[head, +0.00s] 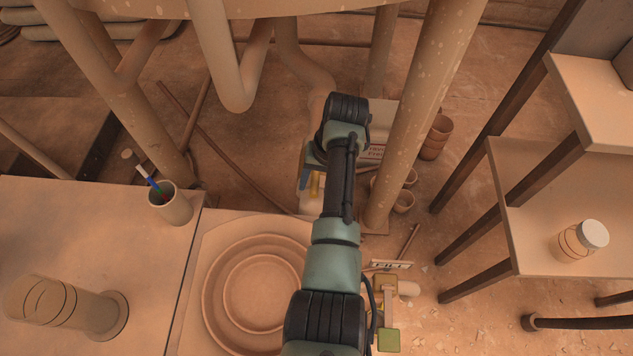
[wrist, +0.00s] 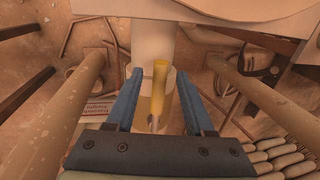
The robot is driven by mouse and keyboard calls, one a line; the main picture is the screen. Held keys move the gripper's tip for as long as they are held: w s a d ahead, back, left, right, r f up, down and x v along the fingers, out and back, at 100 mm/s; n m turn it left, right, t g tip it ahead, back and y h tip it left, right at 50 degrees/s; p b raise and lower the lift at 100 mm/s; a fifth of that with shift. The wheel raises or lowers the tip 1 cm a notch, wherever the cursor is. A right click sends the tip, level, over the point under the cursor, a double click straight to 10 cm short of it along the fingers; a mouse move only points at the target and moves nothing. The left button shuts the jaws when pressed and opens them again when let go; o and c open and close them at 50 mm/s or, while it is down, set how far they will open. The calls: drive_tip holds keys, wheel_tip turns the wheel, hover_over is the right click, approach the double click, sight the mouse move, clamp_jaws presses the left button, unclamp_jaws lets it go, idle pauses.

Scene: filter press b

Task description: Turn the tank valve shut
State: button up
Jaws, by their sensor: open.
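A yellow valve handle (wrist: 159,85) shows in the wrist view, its long axis running up and down the picture, in front of a pale pipe (wrist: 153,40). My gripper (wrist: 160,76) is open, with one blue finger on each side of the handle and a visible gap on both sides. I cannot tell how deep the handle lies between the fingers. In the head view, my arm hides most of this spot; a bit of yellow handle (head: 315,186) and a blue finger of my gripper (head: 304,180) show left of the arm. The tank's underside (head: 290,8) is at the top.
A thick leg (head: 420,110) stands close to the right of my arm. A "FILL" sign (head: 391,265) and a second fitting with a yellow-green block (head: 388,340) are lower right. A cup with pens (head: 171,204) stands on the left table. A shelf with a jar (head: 580,241) is right.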

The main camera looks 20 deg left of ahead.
clamp_jaws()
idle(1.4)
